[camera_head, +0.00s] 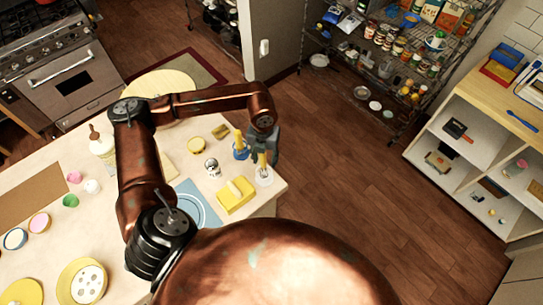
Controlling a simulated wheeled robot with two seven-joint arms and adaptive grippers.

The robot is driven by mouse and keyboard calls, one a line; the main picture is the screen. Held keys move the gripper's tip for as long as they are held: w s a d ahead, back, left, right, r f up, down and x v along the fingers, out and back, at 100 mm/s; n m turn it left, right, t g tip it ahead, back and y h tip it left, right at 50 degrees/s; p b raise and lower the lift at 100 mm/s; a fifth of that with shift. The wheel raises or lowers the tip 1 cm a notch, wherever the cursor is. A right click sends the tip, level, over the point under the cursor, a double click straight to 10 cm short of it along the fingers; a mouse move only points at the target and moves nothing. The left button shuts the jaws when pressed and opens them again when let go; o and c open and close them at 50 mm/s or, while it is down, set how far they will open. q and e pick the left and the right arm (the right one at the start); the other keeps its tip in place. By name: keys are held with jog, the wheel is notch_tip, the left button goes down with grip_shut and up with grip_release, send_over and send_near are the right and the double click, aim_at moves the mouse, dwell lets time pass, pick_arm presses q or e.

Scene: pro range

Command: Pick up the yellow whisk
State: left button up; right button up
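A thin upright yellow handle (262,160) rises from a small whitish base (264,177) near the right end of the counter; it looks like the yellow whisk, but it is too small to be sure. My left gripper (263,154) is right at this handle, pointing down, with its dark fingers close around or beside it. Whether the fingers touch it cannot be told. A second yellow handle (238,137) stands just to the left in a blue base (240,152). My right gripper is not in view.
Open floor (340,180) lies to the right, before a wire shelf (400,55) and a white shelf unit (470,150).

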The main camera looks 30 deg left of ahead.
aim_at(263, 167)
pick_arm(q)
jog(key=shift+w+a+f, duration=0.1)
jog(key=shift+w+f, duration=0.1)
jog(key=shift+s+f, duration=0.1)
jog(key=shift+f, duration=0.2)
jog(key=f, duration=0.1)
jog(key=f+p, duration=0.2)
jog(key=shift+w+a+f, duration=0.3)
jog(key=shift+f, duration=0.05)
notch_tip(263, 167, down, 3)
jog(key=shift+a+r+p, duration=0.1)
jog(key=shift+r+p, duration=0.05)
jog(key=shift+p, duration=0.2)
jog(key=c, duration=0.8)
grip_shut()
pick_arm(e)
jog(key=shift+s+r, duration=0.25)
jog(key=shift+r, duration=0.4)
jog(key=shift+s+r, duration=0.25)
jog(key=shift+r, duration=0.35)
